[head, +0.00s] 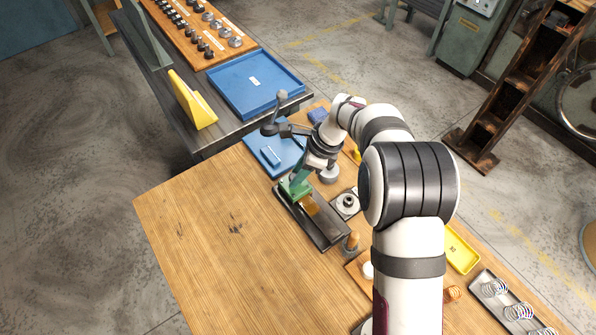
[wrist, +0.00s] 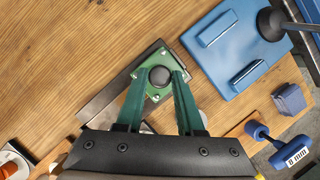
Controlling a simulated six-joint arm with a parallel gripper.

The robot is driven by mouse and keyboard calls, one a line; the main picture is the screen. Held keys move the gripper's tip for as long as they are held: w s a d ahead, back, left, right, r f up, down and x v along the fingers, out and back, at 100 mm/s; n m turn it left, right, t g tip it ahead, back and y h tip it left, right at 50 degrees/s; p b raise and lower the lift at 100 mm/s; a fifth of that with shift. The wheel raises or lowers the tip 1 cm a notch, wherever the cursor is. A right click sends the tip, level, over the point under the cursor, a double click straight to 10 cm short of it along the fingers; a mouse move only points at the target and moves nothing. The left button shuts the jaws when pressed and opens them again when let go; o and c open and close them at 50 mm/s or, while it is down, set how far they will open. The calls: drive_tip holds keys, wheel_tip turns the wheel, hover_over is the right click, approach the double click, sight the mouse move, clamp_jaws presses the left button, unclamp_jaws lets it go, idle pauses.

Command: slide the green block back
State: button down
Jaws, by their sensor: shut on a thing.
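The green block (head: 293,188) sits at the far end of a dark slide track (head: 326,238) on the wooden bench. In the wrist view the green block (wrist: 143,87) shows as a square plate with small screws and a round dark knob (wrist: 160,75) on top. My gripper (head: 299,177) is over the block. In the wrist view its two green fingers (wrist: 160,80) stand on either side of the knob and are shut on it. The fingers and palm hide part of the block and of the track.
A blue fixture (head: 270,157) with a dark lever lies just beyond the track. A round metal part (head: 347,203) is right of it, and a wooden-handled peg (head: 351,243) stands near its front end. The bench left of the track is clear.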

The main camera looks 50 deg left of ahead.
drive_tip(key=shift+w, duration=0.1)
drive_tip(key=d, duration=1.3)
drive_tip(key=shift+d, duration=0.1)
drive_tip(key=c, duration=0.5)
unclamp_jaws()
drive_tip(key=shift+c, duration=0.2)
drive_tip(key=v, duration=1.5)
drive_tip(key=shift+r, duration=0.4)
